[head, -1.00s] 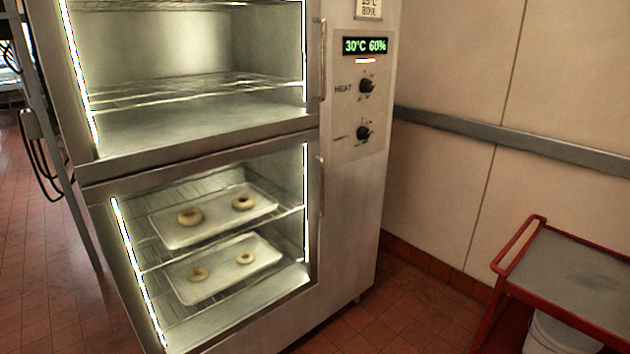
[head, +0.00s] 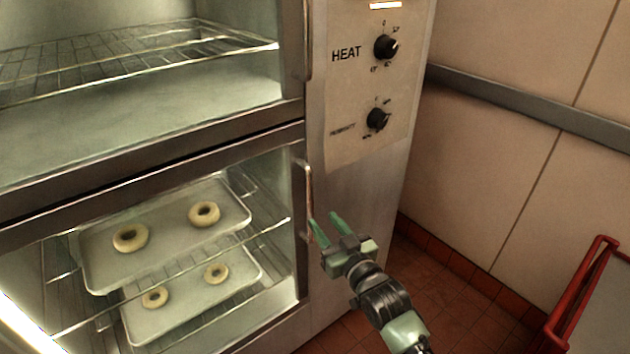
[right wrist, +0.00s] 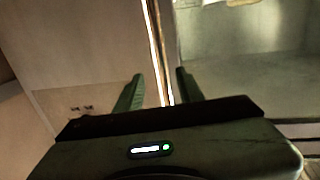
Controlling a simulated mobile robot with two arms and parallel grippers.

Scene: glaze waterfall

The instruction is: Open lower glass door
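The lower glass door (head: 200,160) of the steel cabinet appears shut, with a metal frame around the pane. Its slim vertical handle (head: 308,190) is on the door's right side. My right gripper (head: 321,217) is at the handle's lower part, with its two green fingers apart. In the right wrist view my right gripper (right wrist: 160,75) is open, and the bright bar of the handle (right wrist: 155,45) runs between the fingers in the picture. I cannot tell whether either finger touches it. My left gripper is not in view.
Behind the lower pane, two trays (head: 92,262) (head: 135,325) with dough rings sit on wire racks. The upper door's handle (head: 307,40) is above. Control knobs (head: 386,47) are on the panel at right. A red cart (head: 580,295) stands at lower right.

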